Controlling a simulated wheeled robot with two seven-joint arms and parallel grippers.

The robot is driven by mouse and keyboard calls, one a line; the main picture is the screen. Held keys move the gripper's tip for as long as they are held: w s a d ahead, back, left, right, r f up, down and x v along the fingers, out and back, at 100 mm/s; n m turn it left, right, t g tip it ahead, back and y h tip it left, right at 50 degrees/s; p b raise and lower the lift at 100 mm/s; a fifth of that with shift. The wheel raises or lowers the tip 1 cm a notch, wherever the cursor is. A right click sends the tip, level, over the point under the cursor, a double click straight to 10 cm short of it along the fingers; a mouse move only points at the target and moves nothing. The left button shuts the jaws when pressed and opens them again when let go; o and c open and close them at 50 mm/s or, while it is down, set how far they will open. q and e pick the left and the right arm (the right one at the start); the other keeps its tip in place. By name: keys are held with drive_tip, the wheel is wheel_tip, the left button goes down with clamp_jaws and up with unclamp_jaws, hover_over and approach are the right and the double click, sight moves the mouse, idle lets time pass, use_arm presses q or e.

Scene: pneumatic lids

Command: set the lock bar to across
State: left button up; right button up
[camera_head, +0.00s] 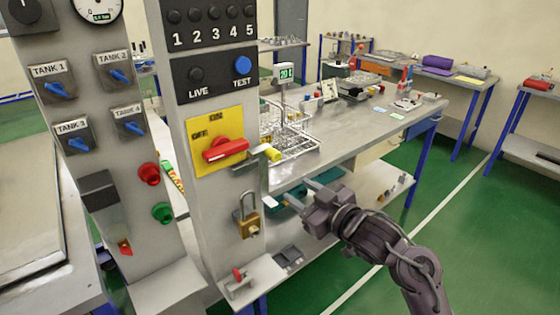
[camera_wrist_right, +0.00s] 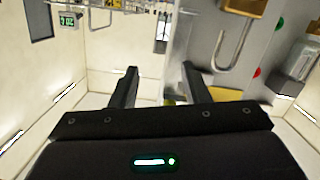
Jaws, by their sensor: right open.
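A red rotary handle (camera_head: 225,149) sits across a yellow ON/OFF plate (camera_head: 201,130) on the grey panel post. Just right of it is a short metal bar with a yellow knob (camera_head: 273,154), apparently the lock bar; it sticks out to the right past the post. A brass padlock (camera_head: 248,224) hangs below, its shackle up. My right gripper (camera_head: 292,193) is open and empty, right of the padlock and below the yellow knob, apart from both. In the right wrist view its two fingers (camera_wrist_right: 158,68) stand apart, with the padlock (camera_wrist_right: 244,7) at upper right. My left gripper is out of view.
The tank switch panel (camera_head: 98,105) stands left of the post. A grey bench (camera_head: 350,140) with a wire rack (camera_head: 290,140) is behind my right gripper. A small shelf with a red knob (camera_head: 238,274) juts out below the padlock. Green floor at right is open.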

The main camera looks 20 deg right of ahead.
drive_tip(key=n+t+y, duration=0.1)
drive_tip(key=n, duration=0.1)
approach(277, 156)
drive_tip(key=w, duration=0.2)
drive_tip(key=x, duration=0.2)
drive_tip(key=p+x, duration=0.1)
drive_tip(key=x, duration=0.4)
drive_tip(key=shift+w+a, duration=0.25)
drive_tip(key=shift+a, duration=0.15)
clamp_jaws()
